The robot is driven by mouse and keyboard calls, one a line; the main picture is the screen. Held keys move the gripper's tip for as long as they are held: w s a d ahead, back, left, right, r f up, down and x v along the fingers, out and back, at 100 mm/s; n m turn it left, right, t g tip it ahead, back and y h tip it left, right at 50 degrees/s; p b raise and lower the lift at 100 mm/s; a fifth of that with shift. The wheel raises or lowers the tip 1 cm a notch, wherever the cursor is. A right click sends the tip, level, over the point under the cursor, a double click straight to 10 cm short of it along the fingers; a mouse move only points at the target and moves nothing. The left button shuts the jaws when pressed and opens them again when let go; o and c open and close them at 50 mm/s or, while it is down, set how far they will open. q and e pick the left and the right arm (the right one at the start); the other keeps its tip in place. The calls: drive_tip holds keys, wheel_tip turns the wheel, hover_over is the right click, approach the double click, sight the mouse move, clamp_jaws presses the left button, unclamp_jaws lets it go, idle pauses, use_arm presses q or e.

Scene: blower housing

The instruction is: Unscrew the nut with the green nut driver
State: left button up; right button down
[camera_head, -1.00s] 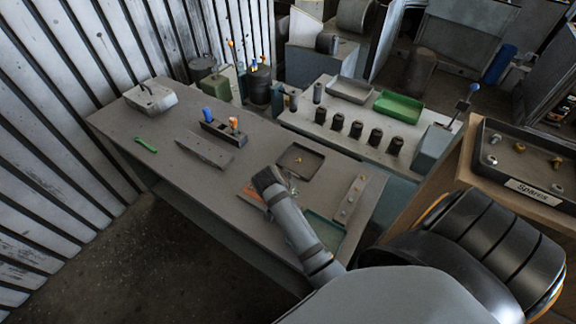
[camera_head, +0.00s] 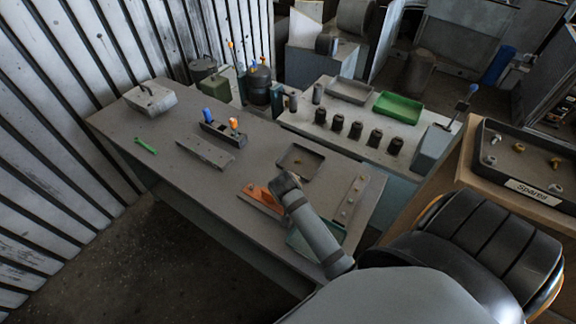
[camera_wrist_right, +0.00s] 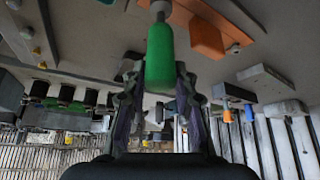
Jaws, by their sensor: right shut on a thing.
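In the right wrist view, my right gripper (camera_wrist_right: 160,92) is shut on the green nut driver (camera_wrist_right: 160,58), around its green handle. The driver's grey metal end (camera_wrist_right: 159,10) points to the top edge of that view, beside an orange part (camera_wrist_right: 206,36); its tip is cut off, so I cannot tell whether it touches a nut. In the head view, my right wrist is over the front right of the bench, and its fingers and the driver are hidden. The orange part (camera_head: 262,195) lies left of the wrist there. The nut is not discernible. My left gripper is not in view.
A rack (camera_head: 222,134) with blue and orange handles stands mid-bench, with a grey bar beside it. A dark tray (camera_head: 300,161) lies behind my wrist. A strip with several small pieces (camera_head: 352,198) lies to the right.

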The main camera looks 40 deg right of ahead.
drive_tip(key=shift+r, duration=0.15)
drive_tip(key=shift+r, duration=3.9)
